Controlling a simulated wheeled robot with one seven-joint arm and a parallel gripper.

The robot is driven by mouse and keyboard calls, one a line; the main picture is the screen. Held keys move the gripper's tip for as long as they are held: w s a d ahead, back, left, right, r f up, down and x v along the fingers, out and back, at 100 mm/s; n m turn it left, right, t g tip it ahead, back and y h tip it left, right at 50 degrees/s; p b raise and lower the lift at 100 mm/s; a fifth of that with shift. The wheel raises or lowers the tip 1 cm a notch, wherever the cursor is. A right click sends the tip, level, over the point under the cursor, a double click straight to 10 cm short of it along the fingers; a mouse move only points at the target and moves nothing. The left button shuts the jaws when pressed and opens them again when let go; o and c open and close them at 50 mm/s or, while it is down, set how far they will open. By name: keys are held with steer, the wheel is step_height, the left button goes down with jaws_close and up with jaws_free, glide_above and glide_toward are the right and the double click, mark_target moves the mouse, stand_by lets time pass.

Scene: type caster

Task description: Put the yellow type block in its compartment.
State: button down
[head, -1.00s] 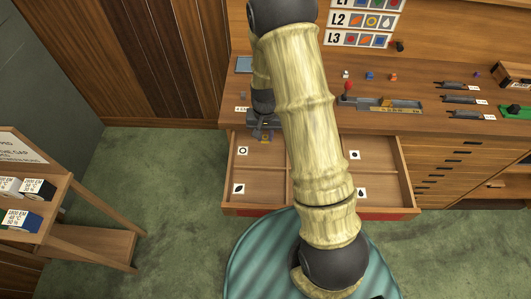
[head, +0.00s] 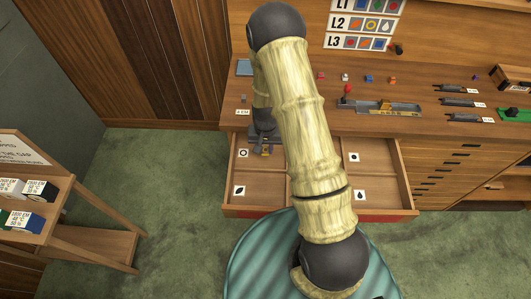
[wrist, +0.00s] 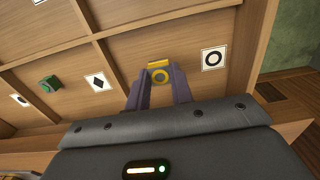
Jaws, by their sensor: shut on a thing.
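The yellow type block (wrist: 160,74) bears a dark ring mark and is held between the tips of my gripper (wrist: 158,92). In the head view, my gripper (head: 263,143) is at the back left compartment (head: 262,174) of the open drawer, partly hidden by my arm. That compartment has a white card with a ring (head: 243,153), which also shows just right of the block in the wrist view (wrist: 214,58). I cannot tell whether the block touches the compartment floor.
Wooden dividers split the drawer. A green block (wrist: 50,82) lies in another compartment near a diamond-like card (wrist: 97,80). The bench top behind holds small coloured blocks (head: 369,79) and a composing tray (head: 385,107). A side shelf (head: 95,243) stands at left.

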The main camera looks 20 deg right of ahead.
mark_target(266, 150)
steer(key=shift+f+p, duration=0.35)
steer(key=shift+f, duration=1.5)
steer(key=shift+f, duration=0.15)
steer(key=c, duration=1.2)
jaws_free()
steer(key=shift+c, duration=0.2)
step_height(266, 150, up, 11)
steer(key=shift+r+b, duration=0.15)
steer(key=shift+b, duration=1.1)
steer(key=shift+r, duration=0.5)
